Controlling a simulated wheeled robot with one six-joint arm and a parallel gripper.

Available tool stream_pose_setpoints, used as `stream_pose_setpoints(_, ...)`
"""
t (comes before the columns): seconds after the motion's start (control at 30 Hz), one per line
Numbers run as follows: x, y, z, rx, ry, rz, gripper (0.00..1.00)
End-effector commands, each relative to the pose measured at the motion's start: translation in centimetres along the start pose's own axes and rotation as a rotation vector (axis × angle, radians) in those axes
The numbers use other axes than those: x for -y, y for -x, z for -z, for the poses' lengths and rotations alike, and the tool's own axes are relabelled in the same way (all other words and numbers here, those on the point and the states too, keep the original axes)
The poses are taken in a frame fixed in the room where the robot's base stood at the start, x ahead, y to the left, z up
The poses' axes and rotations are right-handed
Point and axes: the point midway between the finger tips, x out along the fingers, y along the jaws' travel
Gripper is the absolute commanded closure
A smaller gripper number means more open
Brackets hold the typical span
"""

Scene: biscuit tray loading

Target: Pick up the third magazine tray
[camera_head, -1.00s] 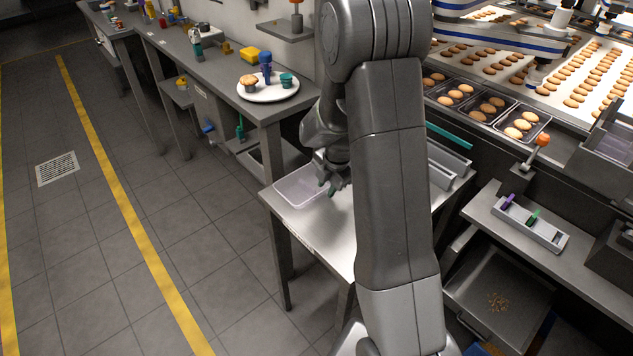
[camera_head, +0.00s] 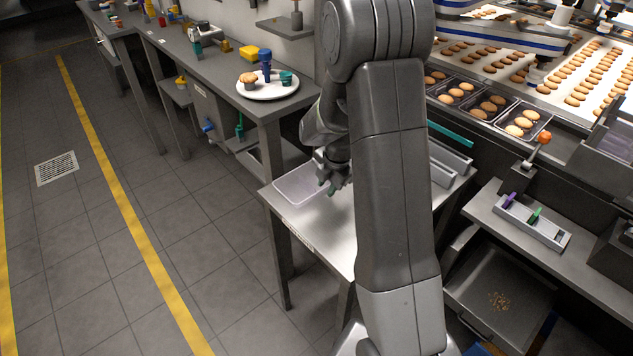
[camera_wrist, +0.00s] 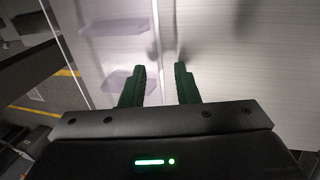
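A clear, empty plastic tray (camera_head: 292,190) lies on the left end of the metal table; whether it is the third magazine tray cannot be told. My gripper (camera_head: 333,187) is at the tray's right side. In the wrist view the tray (camera_wrist: 108,50) fills the left of centre, with its bright edge running up between the two green fingers of my gripper (camera_wrist: 160,85). The fingers are spread apart, with a gap to that edge on both sides. Whether the fingertips reach below the rim cannot be told. My arm hides part of the table.
The metal table (camera_head: 325,222) is bare in front of the tray. A side bench with a white plate (camera_head: 268,90) stands behind left. Several dark trays of biscuits (camera_head: 522,122) stand at the conveyor on the right. A grey holder (camera_head: 532,222) sits on the right shelf.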

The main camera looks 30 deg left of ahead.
Motion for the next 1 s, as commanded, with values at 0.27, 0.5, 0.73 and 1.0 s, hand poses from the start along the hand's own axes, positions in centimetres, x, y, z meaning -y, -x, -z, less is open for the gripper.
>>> stream_pose_setpoints(0.27,0.01,-0.05,-0.01,0.0,0.0,0.0,0.72)
stream_pose_setpoints(0.5,0.01,-0.06,-0.01,0.0,0.0,0.0,1.0)
stream_pose_setpoints(0.73,0.02,-0.07,0.0,0.0,0.0,0.0,1.0)
stream_pose_setpoints(1.0,-0.02,0.16,0.01,0.0,0.0,0.001,1.0)
